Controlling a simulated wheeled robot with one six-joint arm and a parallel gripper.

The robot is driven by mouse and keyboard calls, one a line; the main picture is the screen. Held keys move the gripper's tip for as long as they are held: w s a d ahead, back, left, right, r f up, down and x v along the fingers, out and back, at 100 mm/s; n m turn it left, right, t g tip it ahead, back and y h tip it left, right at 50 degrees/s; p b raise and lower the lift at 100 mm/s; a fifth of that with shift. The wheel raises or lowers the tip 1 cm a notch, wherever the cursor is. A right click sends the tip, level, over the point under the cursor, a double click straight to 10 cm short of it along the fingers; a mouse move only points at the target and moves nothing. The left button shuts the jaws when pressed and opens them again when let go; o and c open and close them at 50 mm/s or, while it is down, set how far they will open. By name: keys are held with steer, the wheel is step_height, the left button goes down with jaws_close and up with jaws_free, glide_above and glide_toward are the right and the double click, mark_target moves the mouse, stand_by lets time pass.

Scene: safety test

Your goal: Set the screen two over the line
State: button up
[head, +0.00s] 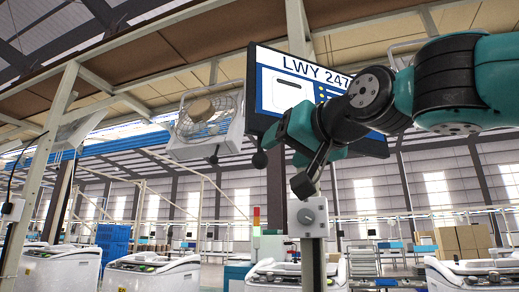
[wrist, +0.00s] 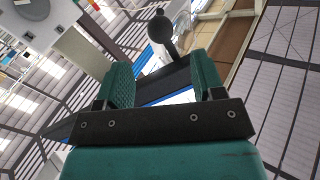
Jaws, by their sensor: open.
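The screen (head: 272,92) hangs above the line in the head view. It is dark-framed and tilted, and it shows "LWY 247", with the rest hidden by my arm. My gripper (wrist: 162,66) is open, with two teal fingers apart in the wrist view. In the head view my gripper (head: 297,130) is in front of the screen's lower part. A dark panel edge with blue and white shows between and behind the fingers; contact cannot be told. A black ball on a short stem (wrist: 160,28) is beyond the fingertips.
A grey box with a round knob (head: 308,215) sits on a post below my gripper. A caged fan (head: 208,120) hangs left of the screen. White machines (head: 152,272) line the floor, with blue crates (head: 113,243) and cartons (head: 462,240) behind.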

mark_target(265, 158)
steer(key=p+x, duration=0.3)
steer(key=x, duration=0.5)
steer(key=shift+w+a, duration=0.1)
steer(key=shift+w, duration=0.2)
steer(key=c, duration=1.1)
steer(key=shift+a, duration=0.1)
jaws_close()
steer(key=shift+s, duration=0.1)
